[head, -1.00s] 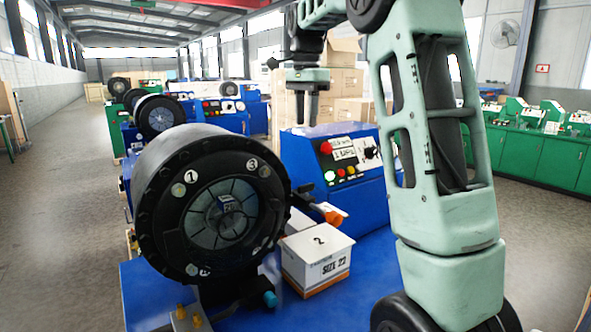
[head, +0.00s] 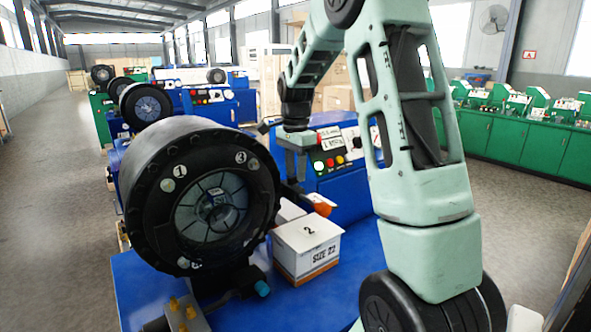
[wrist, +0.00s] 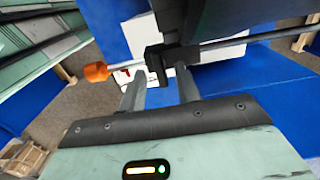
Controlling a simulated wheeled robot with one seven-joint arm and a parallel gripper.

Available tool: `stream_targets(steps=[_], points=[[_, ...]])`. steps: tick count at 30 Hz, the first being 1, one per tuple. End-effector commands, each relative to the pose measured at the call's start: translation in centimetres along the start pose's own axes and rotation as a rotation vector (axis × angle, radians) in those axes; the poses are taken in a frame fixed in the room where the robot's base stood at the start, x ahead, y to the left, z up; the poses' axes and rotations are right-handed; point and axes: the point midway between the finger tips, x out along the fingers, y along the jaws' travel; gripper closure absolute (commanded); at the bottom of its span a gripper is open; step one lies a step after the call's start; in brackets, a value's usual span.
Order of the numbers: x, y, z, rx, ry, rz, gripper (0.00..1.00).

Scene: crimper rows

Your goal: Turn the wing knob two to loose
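A black block with a jutting wing-like part (wrist: 160,60) sits on a metal rod in the wrist view. An orange knob (wrist: 96,72) is on the rod's left end; it also shows in the head view (head: 321,204) beside the crimper head. I cannot make out a number on either, so I cannot tell which is wing knob two. My gripper (wrist: 160,90) is open, its two fingers apart on either side of the black block's lower part. Contact is not clear. In the head view my gripper (head: 297,168) points down just behind the crimper head.
The round black crimper head (head: 150,180) stands at left, with markers 1 and 3 on its face. A white carton (head: 307,240) marked 2 and SIZE 22 sits on the blue base (head: 345,295). A control panel (head: 335,150) with coloured buttons is behind my gripper.

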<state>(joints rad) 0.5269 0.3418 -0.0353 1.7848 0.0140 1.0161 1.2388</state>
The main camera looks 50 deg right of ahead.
Motion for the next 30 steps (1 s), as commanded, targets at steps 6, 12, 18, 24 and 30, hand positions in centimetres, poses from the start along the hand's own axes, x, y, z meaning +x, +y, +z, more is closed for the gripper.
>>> stream_targets(steps=[6, 12, 18, 24, 30], points=[[0.89, 0.03, -0.03, 0.001, 0.0, 0.0, 0.67], [0.91, 0.02, -0.02, 0.0, 0.0, -0.001, 0.67], [0.89, 0.02, -0.02, 0.0, 0.0, -0.001, 1.0], [0.86, 0.02, -0.01, -0.008, 0.0, 0.0, 1.0], [0.82, 0.0, 0.01, -0.068, 0.0, 0.0, 1.0]])
